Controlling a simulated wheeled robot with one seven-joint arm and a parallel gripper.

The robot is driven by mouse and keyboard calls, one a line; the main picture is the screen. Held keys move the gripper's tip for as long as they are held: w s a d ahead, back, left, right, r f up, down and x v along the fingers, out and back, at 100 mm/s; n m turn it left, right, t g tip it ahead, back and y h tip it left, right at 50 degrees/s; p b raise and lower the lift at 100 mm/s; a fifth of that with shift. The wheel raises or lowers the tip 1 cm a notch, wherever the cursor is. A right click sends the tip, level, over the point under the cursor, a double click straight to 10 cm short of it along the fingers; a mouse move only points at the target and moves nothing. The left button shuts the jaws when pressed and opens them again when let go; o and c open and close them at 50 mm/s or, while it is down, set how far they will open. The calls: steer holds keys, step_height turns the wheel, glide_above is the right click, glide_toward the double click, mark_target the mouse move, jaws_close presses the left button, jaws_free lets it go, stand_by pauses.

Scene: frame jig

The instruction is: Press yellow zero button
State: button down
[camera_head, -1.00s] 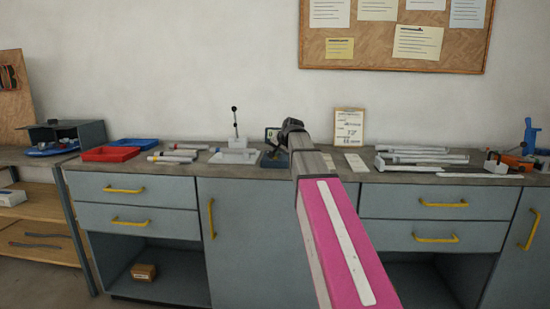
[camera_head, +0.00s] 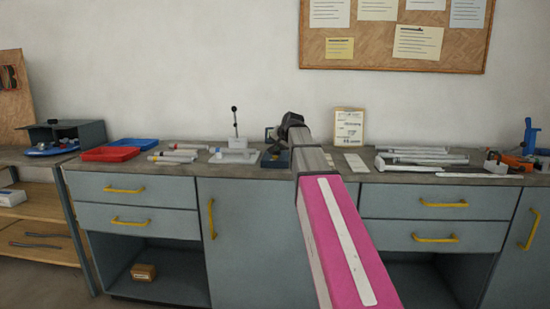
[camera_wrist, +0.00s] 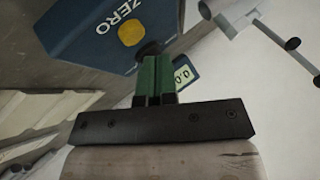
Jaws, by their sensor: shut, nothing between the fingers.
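The yellow zero button (camera_wrist: 131,33) shows in the wrist view as a round yellow disc on a dark blue box (camera_wrist: 95,42), beside the white word ZERO. My gripper (camera_wrist: 150,58) has its green fingers together and empty, with the tips close below the button in the picture. A dark round part lies at the fingertips; I cannot tell whether the fingers touch the box. In the head view the blue box (camera_head: 272,160) is mostly hidden behind my arm, and the button cannot be seen there. A small display (camera_wrist: 183,76) reading about 0.0 shows behind the fingers.
A white lever press (camera_head: 235,154) stands left of the box on the counter (camera_head: 330,172). Red (camera_head: 108,154) and blue trays (camera_head: 138,143) lie further left.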

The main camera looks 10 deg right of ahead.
steer(key=shift+r, duration=2.35)
